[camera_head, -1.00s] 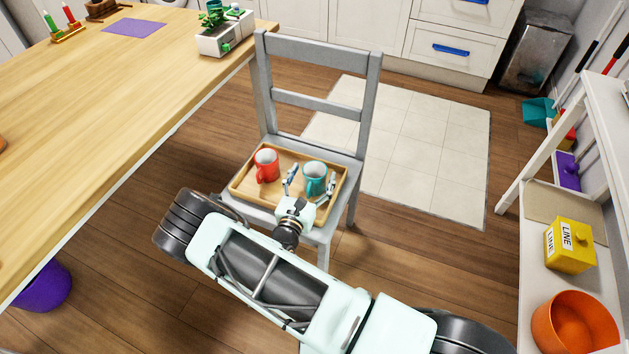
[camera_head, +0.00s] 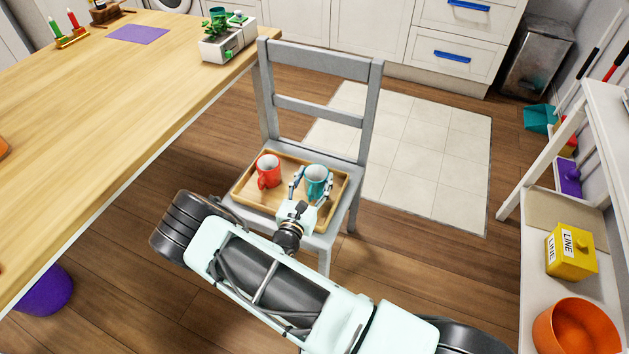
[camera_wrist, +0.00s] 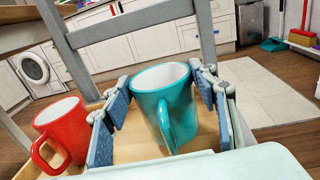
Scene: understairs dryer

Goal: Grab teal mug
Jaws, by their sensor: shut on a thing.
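The teal mug (camera_head: 316,182) is upright over the right part of a wooden tray on the grey chair's seat. My gripper (camera_head: 312,184) has a finger on each side of it and is shut on it. In the wrist view the teal mug (camera_wrist: 163,97) stands between the blue-grey finger pads (camera_wrist: 165,107), with its handle facing my palm. I cannot tell whether its base touches the tray.
A red mug (camera_head: 268,171) stands close by on the left of the tray (camera_head: 258,203). The chair's backrest (camera_head: 318,64) rises behind the tray. A wooden table (camera_head: 110,120) is at left, a white shelf (camera_head: 535,290) at right.

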